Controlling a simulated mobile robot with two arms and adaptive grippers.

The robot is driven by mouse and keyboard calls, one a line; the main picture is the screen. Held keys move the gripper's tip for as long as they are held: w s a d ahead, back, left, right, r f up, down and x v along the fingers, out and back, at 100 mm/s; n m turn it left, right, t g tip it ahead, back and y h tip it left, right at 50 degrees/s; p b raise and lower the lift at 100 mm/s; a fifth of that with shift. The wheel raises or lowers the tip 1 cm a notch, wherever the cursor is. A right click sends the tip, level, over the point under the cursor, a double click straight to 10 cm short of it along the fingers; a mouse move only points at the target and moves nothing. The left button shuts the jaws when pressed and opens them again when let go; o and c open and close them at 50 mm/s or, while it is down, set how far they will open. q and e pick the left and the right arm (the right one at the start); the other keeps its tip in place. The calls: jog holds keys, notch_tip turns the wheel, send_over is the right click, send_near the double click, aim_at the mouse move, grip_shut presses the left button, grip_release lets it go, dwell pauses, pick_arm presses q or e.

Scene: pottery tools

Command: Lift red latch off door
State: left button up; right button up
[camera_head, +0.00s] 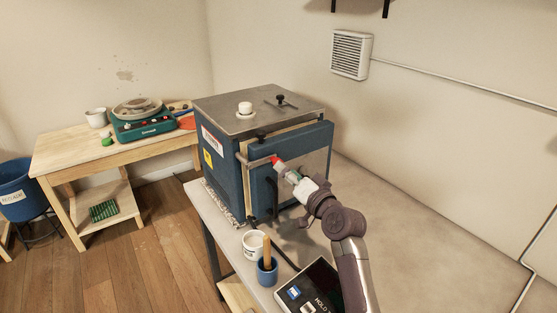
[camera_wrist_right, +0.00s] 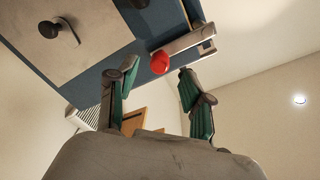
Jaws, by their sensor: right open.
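The blue kiln (camera_head: 225,165) stands on the table, its blue door (camera_head: 310,145) at the front. A metal latch bar (camera_head: 256,162) with a red knob (camera_head: 274,160) lies across the door's left edge. My right gripper (camera_head: 285,171) is right at the red knob. In the right wrist view, the gripper (camera_wrist_right: 156,72) is open, with green-padded fingers to either side of the line to the red knob (camera_wrist_right: 161,62). The knob sits just beyond the fingertips, and no contact shows. The latch bar (camera_wrist_right: 190,42) shows behind it. My left gripper is out of view.
A white tub (camera_head: 254,245) and a blue cup (camera_head: 267,271) with a wooden tool stand in front of the kiln, near a control box (camera_head: 308,290). The table right of the kiln is clear. A wooden bench (camera_head: 110,150) with a pottery wheel stands at left.

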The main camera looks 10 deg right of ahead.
jog(key=x, duration=0.5)
jog(key=shift+s+p, duration=0.1)
jog(key=shift+p, duration=0.2)
jog(key=shift+w, duration=0.2)
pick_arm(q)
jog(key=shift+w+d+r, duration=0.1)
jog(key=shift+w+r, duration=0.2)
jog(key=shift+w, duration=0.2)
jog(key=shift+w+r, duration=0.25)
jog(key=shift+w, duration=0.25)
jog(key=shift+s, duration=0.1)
pick_arm(e)
jog(key=shift+c, duration=0.4)
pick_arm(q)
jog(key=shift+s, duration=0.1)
pick_arm(e)
jog(key=shift+s, duration=0.1)
grip_shut()
